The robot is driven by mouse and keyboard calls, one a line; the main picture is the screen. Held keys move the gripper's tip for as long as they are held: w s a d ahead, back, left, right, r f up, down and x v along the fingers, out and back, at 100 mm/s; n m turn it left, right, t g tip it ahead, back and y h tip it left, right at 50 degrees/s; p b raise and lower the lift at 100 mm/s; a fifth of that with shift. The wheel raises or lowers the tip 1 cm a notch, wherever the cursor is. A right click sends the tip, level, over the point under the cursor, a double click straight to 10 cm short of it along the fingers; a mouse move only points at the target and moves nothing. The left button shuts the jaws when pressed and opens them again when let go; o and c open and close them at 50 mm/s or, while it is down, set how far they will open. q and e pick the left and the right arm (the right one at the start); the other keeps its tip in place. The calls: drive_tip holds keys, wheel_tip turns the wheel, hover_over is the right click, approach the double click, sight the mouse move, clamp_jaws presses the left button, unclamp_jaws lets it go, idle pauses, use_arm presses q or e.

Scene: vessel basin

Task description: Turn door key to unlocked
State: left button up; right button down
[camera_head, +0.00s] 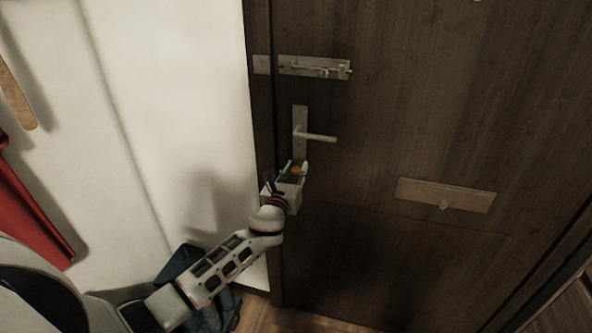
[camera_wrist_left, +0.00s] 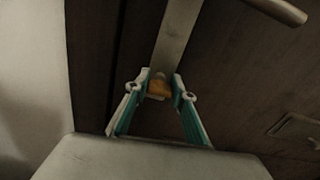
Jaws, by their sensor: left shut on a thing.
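The dark wooden door (camera_head: 400,130) fills the right of the head view. Its lever handle (camera_head: 318,136) sits on an upright metal plate (camera_head: 299,118), and the plate also shows in the left wrist view (camera_wrist_left: 178,38). My left gripper (camera_head: 297,167) is just below the handle, at the plate's lower end. In the left wrist view its fingertips (camera_wrist_left: 161,83) are on either side of an orange key (camera_wrist_left: 159,89) and shut on it. The key's turn angle is hard to tell, as the fingers hide part of it. My right gripper is not in view.
A metal slide bolt (camera_head: 318,68) is above the handle. A letter plate (camera_head: 445,195) is on the door to the right. A white wall (camera_head: 190,90) is on the left, with a red thing (camera_head: 30,205) hanging there. Dark cloth (camera_head: 180,262) lies low behind my arm.

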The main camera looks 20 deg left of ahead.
use_arm(q)
drive_tip(key=n, duration=0.4)
drive_tip(key=shift+f, duration=0.1)
drive_tip(key=n+b, duration=0.1)
drive_tip(key=n, duration=0.3)
drive_tip(key=shift+a+n, duration=0.1)
drive_tip(key=shift+n, duration=0.3)
drive_tip(key=n, duration=0.4)
drive_tip(key=shift+f+n, duration=0.1)
drive_tip(key=shift+n, duration=1.9)
drive_tip(key=o, duration=1.1)
drive_tip(key=shift+s, duration=0.1)
drive_tip(key=s, duration=0.4)
drive_tip(key=s+d, duration=0.1)
drive_tip(key=s, duration=0.6)
drive_tip(key=shift+s+d, duration=0.2)
drive_tip(key=shift+s, duration=0.2)
